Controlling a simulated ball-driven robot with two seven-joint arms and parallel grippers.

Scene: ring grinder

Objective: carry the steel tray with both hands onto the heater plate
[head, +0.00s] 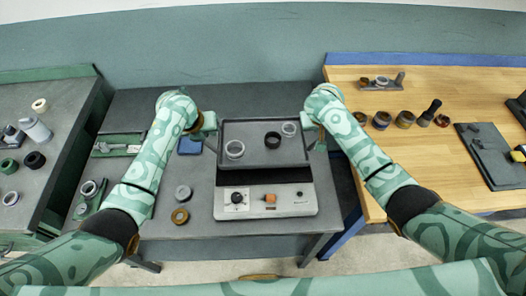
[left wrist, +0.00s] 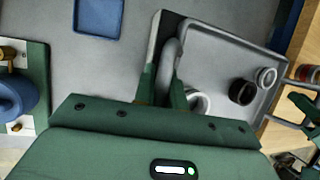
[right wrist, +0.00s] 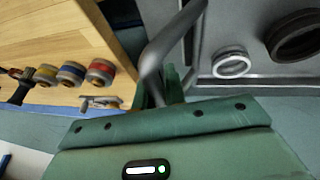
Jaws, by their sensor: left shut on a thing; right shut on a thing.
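The grey steel tray (head: 255,163) is level behind and partly over the heater plate (head: 265,203), a box with a dark top, a knob and an orange switch. I cannot tell whether they touch. In the tray are two light rings (head: 234,149) (head: 289,128) and a black ring (head: 273,140). My left gripper (head: 211,122) is shut on the tray's left handle, which shows in the left wrist view (left wrist: 170,62). My right gripper (head: 313,124) is shut on its right handle, clear in the right wrist view (right wrist: 157,55). The tray hides part of the heater top.
A blue square pad (head: 190,146) lies left of the tray. A wooden bench (head: 430,90) with several cylinders stands right, and a grey bench (head: 60,110) with loose parts stands left.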

